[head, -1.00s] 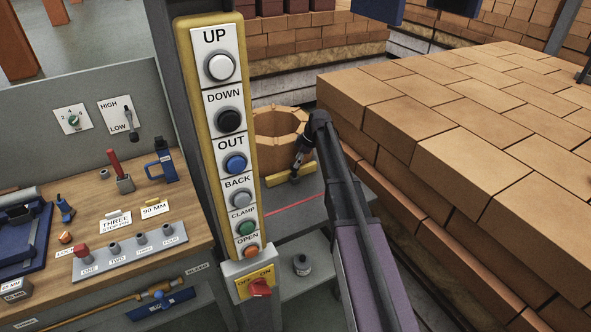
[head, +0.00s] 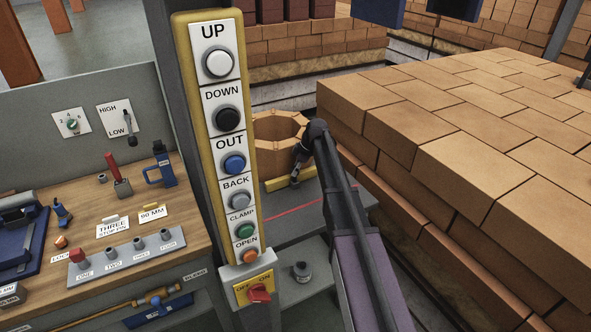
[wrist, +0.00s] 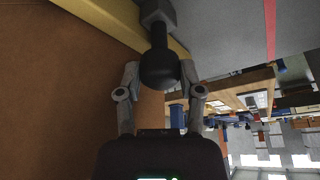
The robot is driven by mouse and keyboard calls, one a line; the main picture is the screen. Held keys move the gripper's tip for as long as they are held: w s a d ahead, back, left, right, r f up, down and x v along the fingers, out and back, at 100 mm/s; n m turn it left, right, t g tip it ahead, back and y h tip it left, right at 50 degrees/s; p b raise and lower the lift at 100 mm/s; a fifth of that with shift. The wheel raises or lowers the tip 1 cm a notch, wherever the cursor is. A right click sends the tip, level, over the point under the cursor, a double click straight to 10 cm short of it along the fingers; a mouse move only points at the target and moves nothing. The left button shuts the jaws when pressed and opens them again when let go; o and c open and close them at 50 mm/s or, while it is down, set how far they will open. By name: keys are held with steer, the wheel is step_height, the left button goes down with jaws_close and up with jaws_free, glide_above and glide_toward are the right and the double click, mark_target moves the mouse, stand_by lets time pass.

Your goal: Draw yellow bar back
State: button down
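The yellow bar (head: 277,184) lies on the grey table just in front of the ring of tan blocks (head: 277,135) in the head view. In the wrist view the bar (wrist: 115,18) runs along the top, with a grey bracket and a dark round-ended handle (wrist: 159,68) standing from it. My gripper (wrist: 159,76) has one finger close on each side of this handle and looks shut on it. In the head view my gripper (head: 296,178) is small and dark at the bar, and its finger contact is too small to see there.
A yellow button panel (head: 243,130) stands left of my arm. A high brick stack (head: 450,130) rises close on its right. A red line (head: 298,208) crosses the grey table (head: 320,212) in front of the bar. A workbench (head: 95,205) with tools stands left.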

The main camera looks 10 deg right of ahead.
steer(key=s+d, duration=0.1)
steer(key=s, duration=0.3)
steer(key=s+d, duration=0.2)
steer(key=s, duration=0.3)
steer(key=s+d, duration=0.1)
steer(key=s, duration=0.3)
steer(key=shift+s+d, duration=0.2)
steer(key=shift+s, duration=0.2)
steer(key=c, duration=0.5)
jaws_free()
steer(key=shift+w, duration=0.1)
